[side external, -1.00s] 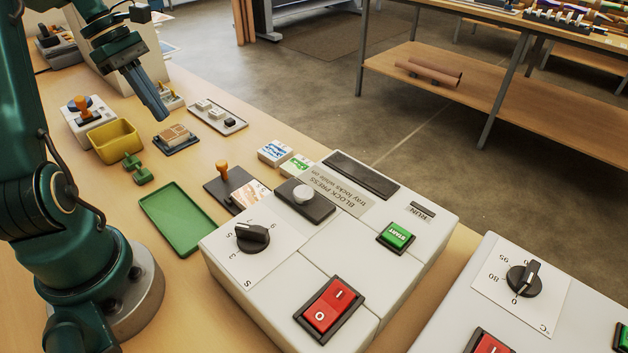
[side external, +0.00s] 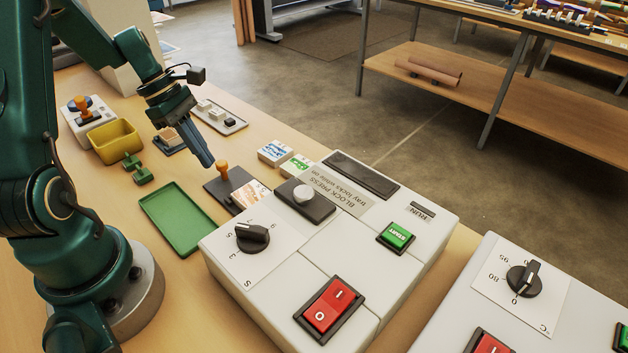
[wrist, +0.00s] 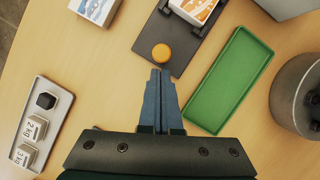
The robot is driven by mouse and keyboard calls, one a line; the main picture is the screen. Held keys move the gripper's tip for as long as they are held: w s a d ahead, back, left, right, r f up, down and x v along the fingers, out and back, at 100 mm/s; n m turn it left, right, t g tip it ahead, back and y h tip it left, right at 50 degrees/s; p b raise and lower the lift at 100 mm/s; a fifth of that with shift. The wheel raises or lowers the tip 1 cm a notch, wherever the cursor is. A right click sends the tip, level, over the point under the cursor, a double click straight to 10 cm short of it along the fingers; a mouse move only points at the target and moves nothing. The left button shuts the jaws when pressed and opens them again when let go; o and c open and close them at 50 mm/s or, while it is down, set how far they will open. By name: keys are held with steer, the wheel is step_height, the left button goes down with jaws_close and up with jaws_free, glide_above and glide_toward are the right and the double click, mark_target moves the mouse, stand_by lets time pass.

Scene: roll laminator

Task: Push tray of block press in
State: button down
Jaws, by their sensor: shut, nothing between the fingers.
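The block press (side external: 345,235) is a white box with a dial, a green START button and a red rocker switch. Its dark tray (side external: 222,190) sticks out of the press's far-left side, with an orange knob (side external: 222,168) at its outer end and an orange-and-white block (side external: 250,193) on it. In the wrist view the tray (wrist: 177,55) lies ahead of the fingers, with the orange knob (wrist: 161,53) nearest. My gripper (side external: 208,164) is shut and empty, its tips close to the knob on the outer side. In the wrist view, the fingertips (wrist: 160,72) are just short of the knob; contact cannot be told.
A green shallow tray (side external: 178,218) lies beside the press tray. Blue-and-white and green-and-white blocks (side external: 275,152) stand on the other side. A grey tray with small weights (side external: 220,117) and a yellow bin (side external: 115,140) are farther back.

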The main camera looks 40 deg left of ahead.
mark_target(252, 202)
steer(key=shift+d, duration=0.1)
steer(key=d, duration=1.2)
steer(key=shift+d, duration=0.15)
